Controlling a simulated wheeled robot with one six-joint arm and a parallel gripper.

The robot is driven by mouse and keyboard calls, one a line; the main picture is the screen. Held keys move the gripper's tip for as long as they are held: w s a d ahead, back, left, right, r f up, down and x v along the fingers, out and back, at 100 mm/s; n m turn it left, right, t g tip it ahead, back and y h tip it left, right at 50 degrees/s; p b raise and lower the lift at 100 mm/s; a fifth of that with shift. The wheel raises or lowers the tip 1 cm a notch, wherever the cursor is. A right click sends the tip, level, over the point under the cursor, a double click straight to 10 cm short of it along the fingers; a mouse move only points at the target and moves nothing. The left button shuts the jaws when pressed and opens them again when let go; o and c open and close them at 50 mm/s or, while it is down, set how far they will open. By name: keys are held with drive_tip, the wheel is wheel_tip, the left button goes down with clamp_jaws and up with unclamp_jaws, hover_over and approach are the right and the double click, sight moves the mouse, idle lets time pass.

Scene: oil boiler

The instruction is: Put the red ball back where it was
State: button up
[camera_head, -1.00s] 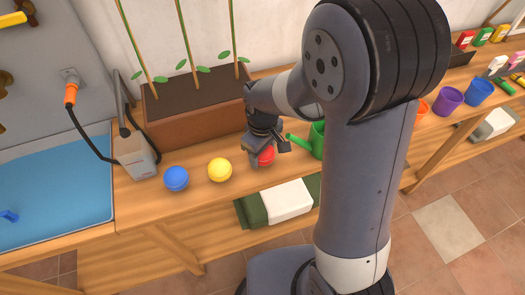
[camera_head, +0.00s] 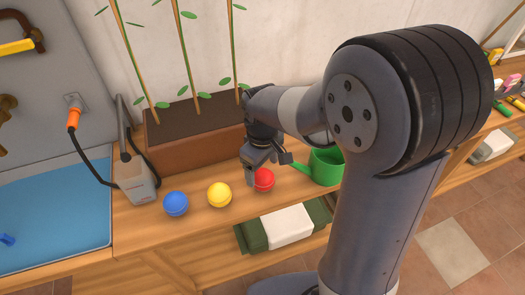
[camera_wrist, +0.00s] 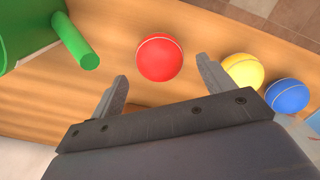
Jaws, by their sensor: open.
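The red ball (camera_head: 263,179) sits on the wooden counter, to the right of the yellow ball (camera_head: 219,194) and the blue ball (camera_head: 176,204), roughly in a row with them. In the wrist view the jaws (camera_wrist: 162,80) are open and empty. The red ball (camera_wrist: 159,58) lies just beyond the fingertips, roughly centred between them. The yellow ball (camera_wrist: 243,71) is close to the right finger, with the blue ball (camera_wrist: 287,96) beyond it.
A green watering can (camera_head: 325,167) stands just right of the red ball, its spout toward it. A planter box (camera_head: 190,155) with staked plants is behind. A grey canister (camera_head: 135,182) and blue basin (camera_head: 55,215) are left. A shelf below holds a green-and-white bundle (camera_head: 286,226).

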sight(262, 173)
wheel_tip(262, 173, up, 7)
drive_tip(key=shift+r, duration=0.1)
